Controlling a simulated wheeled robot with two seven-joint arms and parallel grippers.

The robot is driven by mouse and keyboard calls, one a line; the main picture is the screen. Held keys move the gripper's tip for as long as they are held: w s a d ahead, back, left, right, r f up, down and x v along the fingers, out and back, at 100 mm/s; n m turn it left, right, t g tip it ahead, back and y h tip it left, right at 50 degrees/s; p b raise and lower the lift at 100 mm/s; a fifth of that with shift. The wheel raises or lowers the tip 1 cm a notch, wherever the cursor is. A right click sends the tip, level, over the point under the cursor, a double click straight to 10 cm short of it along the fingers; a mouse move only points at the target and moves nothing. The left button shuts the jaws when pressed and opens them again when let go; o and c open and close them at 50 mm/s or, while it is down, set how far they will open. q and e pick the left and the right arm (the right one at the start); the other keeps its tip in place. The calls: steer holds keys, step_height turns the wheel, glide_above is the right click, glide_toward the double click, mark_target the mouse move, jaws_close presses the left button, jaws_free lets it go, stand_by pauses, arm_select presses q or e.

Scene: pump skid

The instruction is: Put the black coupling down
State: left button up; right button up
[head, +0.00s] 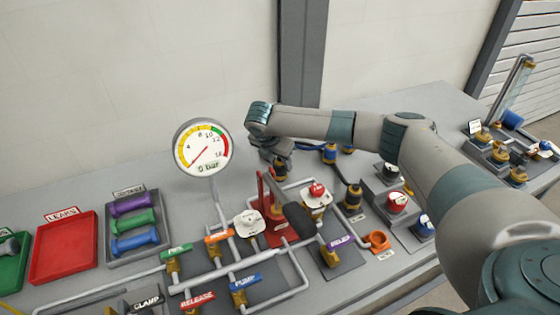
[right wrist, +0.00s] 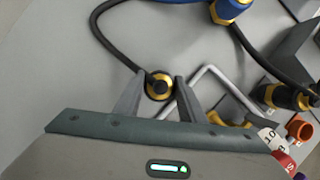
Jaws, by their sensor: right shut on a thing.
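My right gripper (right wrist: 158,80) is shut on the black coupling (right wrist: 159,88), a dark round fitting with a brass ring and a black hose leading off it. In the head view my right gripper (head: 274,150) points down behind the red-framed pump, and the coupling (head: 281,166) shows only in part under it. I cannot tell whether the coupling touches the grey surface. My left gripper is not in view.
A blue coupling (head: 330,153) lies to the right, with another dark brass-ended coupling (head: 352,196) nearer. The pressure gauge (head: 202,147) stands left of my gripper. Pipes and valves (head: 240,250) fill the front. Bare grey surface (right wrist: 60,50) shows left of the coupling.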

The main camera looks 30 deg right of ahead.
steer(key=o, duration=1.2)
steer(key=shift+c, duration=0.2)
steer(key=shift+r, duration=0.1)
steer(key=shift+s+a+r+b, duration=0.1)
steer(key=shift+a+r+b, duration=0.1)
steer(key=shift+r+b, duration=0.25)
steer(key=b+v, duration=0.3)
steer(key=v, duration=0.8)
steer(key=shift+d, duration=0.1)
